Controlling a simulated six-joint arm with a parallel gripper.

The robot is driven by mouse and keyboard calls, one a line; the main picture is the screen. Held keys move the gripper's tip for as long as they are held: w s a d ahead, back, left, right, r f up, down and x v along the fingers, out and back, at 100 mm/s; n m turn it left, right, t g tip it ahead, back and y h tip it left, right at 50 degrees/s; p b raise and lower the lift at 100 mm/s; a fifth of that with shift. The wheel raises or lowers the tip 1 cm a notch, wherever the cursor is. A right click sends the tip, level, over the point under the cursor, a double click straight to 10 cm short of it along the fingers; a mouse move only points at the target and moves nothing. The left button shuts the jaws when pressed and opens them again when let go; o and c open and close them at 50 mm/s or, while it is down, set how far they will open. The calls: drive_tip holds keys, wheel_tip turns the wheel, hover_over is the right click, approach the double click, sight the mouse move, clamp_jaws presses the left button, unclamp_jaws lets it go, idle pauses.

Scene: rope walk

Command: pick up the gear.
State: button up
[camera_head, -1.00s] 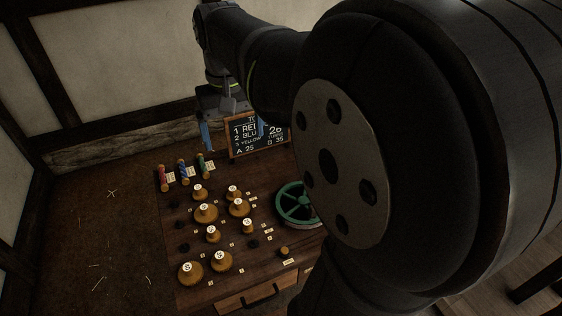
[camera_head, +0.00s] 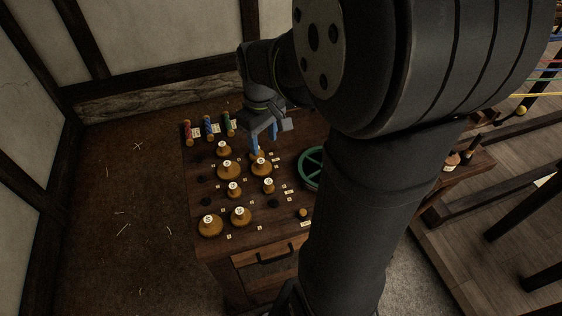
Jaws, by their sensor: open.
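Several round wooden gears with pale labelled tops sit on the dark wooden bench (camera_head: 262,232). They include a larger front-left gear (camera_head: 210,227), a gear beside it (camera_head: 240,217), a back-left gear (camera_head: 223,149) and a large gear (camera_head: 228,170). Which one the task means I cannot tell. My gripper (camera_head: 265,143) has two blue fingers, spread and empty. It is low over the back of the group, at a gear that it partly hides, just behind another large gear (camera_head: 262,168). I cannot tell whether the fingers touch anything.
A green spoked wheel (camera_head: 306,169) lies right of the gears, partly behind my arm. Red, blue and green spools (camera_head: 208,127) stand at the back left. Small dark pegs and tags lie between the gears. A small wooden knob (camera_head: 303,213) is at front right.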

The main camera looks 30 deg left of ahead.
hover_over(269, 181)
drive_tip(key=f, duration=1.2)
drive_tip(key=shift+s+a+f, duration=0.1)
drive_tip(key=shift+a, duration=0.3)
drive_tip(key=f, duration=0.4)
drive_tip(key=shift+d, duration=0.35)
drive_tip(key=shift+f, duration=0.65)
drive_tip(key=c, duration=0.9)
